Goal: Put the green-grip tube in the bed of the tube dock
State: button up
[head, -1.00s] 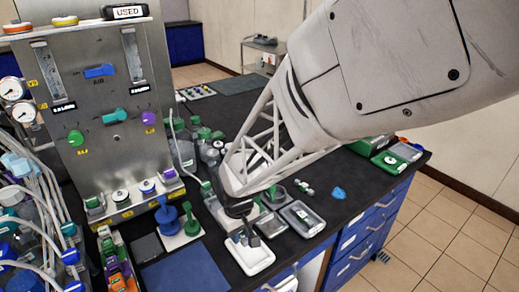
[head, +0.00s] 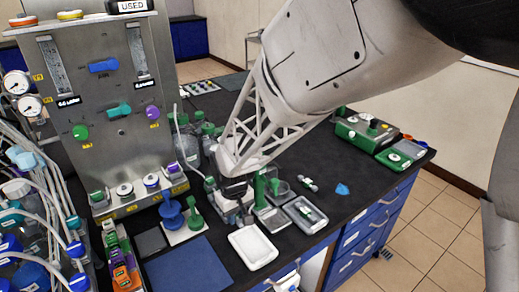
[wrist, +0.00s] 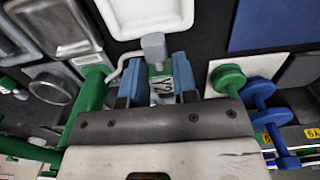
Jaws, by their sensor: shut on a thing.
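My gripper (wrist: 158,88) has its blue fingers closed around a small grey block (wrist: 153,46) with a pale, dark-lettered part below it. A thin pale bent tube lies between that cylinder and the fingers. I cannot make out the dock's bed for certain.
An empty white tray (head: 252,247) lies in front of my gripper. A green peg (head: 195,215) and a blue peg (head: 172,213) stand to its left on a pale plate. A blue mat (head: 190,267) is clear. Grey trays (head: 305,214) lie to the right.

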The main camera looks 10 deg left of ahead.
jog(key=w+a, duration=0.4)
jog(key=w, duration=0.1)
jog(key=w+a+f, duration=0.1)
jog(key=w, duration=0.2)
jog(key=shift+w+a, duration=0.15)
jog(key=shift+a, duration=0.25)
jog(key=shift+f, duration=0.1)
jog(key=shift+f, duration=1.65)
jog(key=shift+f, duration=0.1)
jog(key=o, duration=0.9)
notch_tip(320, 180, up, 12)
jog(key=shift+r, duration=0.2)
